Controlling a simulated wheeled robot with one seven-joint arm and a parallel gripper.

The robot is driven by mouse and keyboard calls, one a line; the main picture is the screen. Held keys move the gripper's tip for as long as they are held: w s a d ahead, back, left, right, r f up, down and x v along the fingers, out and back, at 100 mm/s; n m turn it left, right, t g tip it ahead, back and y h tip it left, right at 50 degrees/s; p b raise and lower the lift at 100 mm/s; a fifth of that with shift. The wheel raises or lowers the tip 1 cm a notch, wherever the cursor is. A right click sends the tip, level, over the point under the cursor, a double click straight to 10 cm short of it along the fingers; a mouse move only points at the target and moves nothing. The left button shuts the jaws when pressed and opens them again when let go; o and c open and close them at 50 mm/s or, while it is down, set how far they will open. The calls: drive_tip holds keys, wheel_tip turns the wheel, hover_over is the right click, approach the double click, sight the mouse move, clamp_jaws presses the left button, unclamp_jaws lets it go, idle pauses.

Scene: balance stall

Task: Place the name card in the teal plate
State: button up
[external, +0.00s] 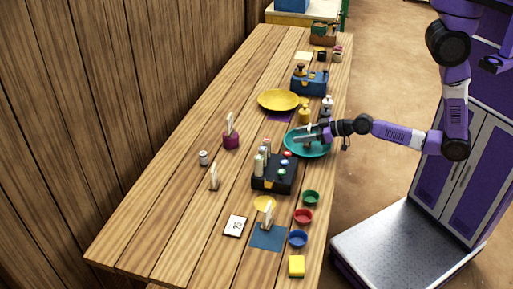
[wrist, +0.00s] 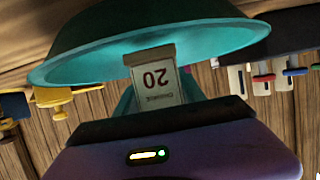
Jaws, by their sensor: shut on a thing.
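The teal plate (external: 295,151) lies on the wooden table near its right edge, and it fills the upper middle of the wrist view (wrist: 90,55). My gripper (external: 321,134) reaches in from the right, over the plate. It is shut on the name card (wrist: 155,79), a pale card showing a small word and 20, upside down in the wrist view. The card overlaps the plate in that view; I cannot tell whether it touches it. The fingertips are mostly hidden behind the card and my gripper's body.
A black box (external: 273,178) with several upright items stands just in front of the plate. Small bowls (external: 303,216) line the right edge. The table's left side is mostly clear.

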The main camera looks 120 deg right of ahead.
sight(301, 146)
drive_tip(key=shift+f, duration=0.2)
drive_tip(key=o, duration=1.4)
drive_tip(key=shift+o, duration=0.2)
wheel_tip(301, 146, up, 7)
drive_tip(key=p, duration=0.6)
